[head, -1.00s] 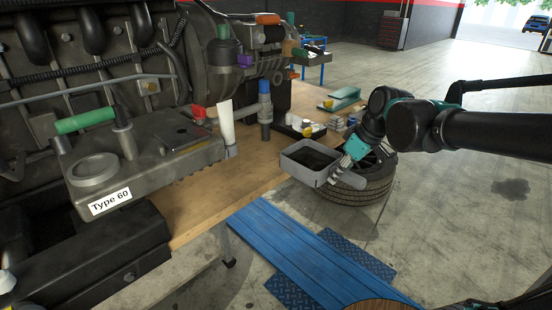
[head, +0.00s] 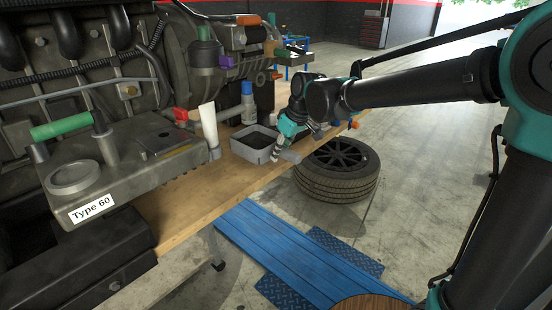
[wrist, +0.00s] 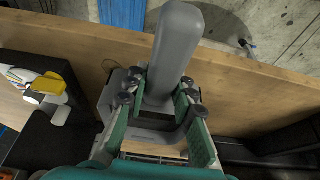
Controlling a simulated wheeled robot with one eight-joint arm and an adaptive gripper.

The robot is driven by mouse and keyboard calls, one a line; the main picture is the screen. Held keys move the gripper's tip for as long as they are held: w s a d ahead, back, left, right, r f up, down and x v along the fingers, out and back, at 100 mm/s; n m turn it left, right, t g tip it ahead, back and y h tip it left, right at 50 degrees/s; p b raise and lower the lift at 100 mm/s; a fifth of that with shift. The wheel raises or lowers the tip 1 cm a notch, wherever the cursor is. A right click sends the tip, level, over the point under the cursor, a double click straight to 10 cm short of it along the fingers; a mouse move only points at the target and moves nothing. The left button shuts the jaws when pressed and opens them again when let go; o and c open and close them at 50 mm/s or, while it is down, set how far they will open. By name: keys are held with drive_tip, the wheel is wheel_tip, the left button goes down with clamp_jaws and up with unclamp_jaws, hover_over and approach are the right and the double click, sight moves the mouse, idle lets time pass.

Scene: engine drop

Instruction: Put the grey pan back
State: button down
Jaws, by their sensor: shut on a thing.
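The grey pan (head: 254,157) is a rectangular tray with a dark inside and a stubby handle. In the head view it is level over the wooden bench, beside the white tube and the blue bottle. I cannot tell whether its base touches the bench. My gripper (head: 278,151) is shut on the pan near the root of its handle (head: 291,156). In the wrist view the handle (wrist: 179,40) points up between the fingers of my gripper (wrist: 160,98). Much of the pan's body is hidden there by the gripper.
The wooden bench (head: 190,203) holds a white tube (head: 209,128) and a blue bottle (head: 248,104). The engine (head: 100,150) stands to the left. A tyre (head: 338,172) lies on the floor right of the bench. A yellow-capped container (wrist: 48,84) is left in the wrist view.

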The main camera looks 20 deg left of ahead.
drive_tip(key=shift+w+a, duration=0.1)
drive_tip(key=shift+a, duration=0.2)
drive_tip(key=x, duration=0.2)
drive_tip(key=shift+a+f, duration=0.15)
drive_tip(key=shift+f, duration=0.45)
drive_tip(key=shift+f, duration=0.15)
drive_tip(key=c, duration=1.3)
unclamp_jaws()
drive_tip(key=v, duration=1.7)
